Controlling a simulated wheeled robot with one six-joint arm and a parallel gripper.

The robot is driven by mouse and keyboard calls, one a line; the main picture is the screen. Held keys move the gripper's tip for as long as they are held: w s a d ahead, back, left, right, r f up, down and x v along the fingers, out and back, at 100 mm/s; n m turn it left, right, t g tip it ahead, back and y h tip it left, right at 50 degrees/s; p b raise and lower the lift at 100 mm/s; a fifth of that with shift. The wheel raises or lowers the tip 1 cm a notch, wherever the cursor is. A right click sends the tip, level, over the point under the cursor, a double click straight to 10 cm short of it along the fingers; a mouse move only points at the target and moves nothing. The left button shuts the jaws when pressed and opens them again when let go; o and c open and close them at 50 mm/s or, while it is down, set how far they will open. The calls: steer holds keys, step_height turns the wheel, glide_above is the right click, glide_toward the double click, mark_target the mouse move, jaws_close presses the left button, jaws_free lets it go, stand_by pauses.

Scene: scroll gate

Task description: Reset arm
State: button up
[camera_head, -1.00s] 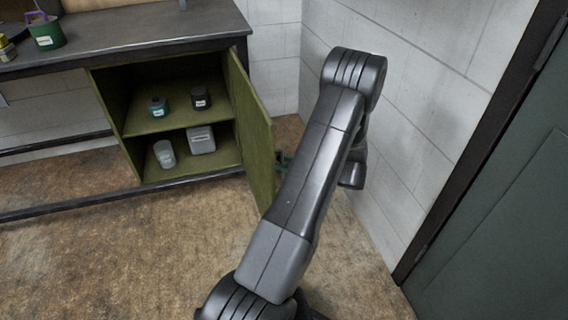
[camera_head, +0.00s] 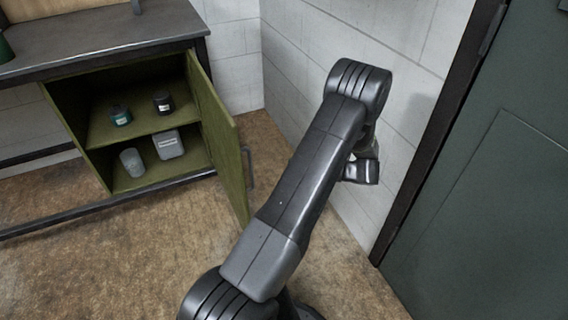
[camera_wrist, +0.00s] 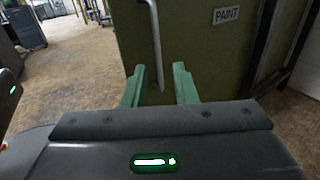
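My gripper (camera_wrist: 159,82) shows in the wrist view with its two green fingers apart and nothing held between them. The olive cabinet door (camera_head: 222,145) stands open in the head view. The same door fills the middle of the wrist view (camera_wrist: 195,45), with its grey bar handle (camera_wrist: 157,45) beyond the fingers; the handle's lower end shows between them. The handle also shows in the head view (camera_head: 249,168). In the head view my arm is raised and bent, and the fingers are hidden behind it.
The cabinet (camera_head: 75,120) holds several small containers on two shelves under a dark workbench (camera_head: 100,50). A white block wall (camera_head: 330,55) is close behind my arm. A dark green door (camera_head: 490,180) is at right. Brown floor (camera_head: 110,260) is free at front left.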

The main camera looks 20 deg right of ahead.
steer(key=shift+s+d, duration=0.1)
steer(key=shift+d, duration=0.05)
steer(key=b+x, duration=0.2)
steer(key=x, duration=1.2)
steer(key=shift+s, duration=0.1)
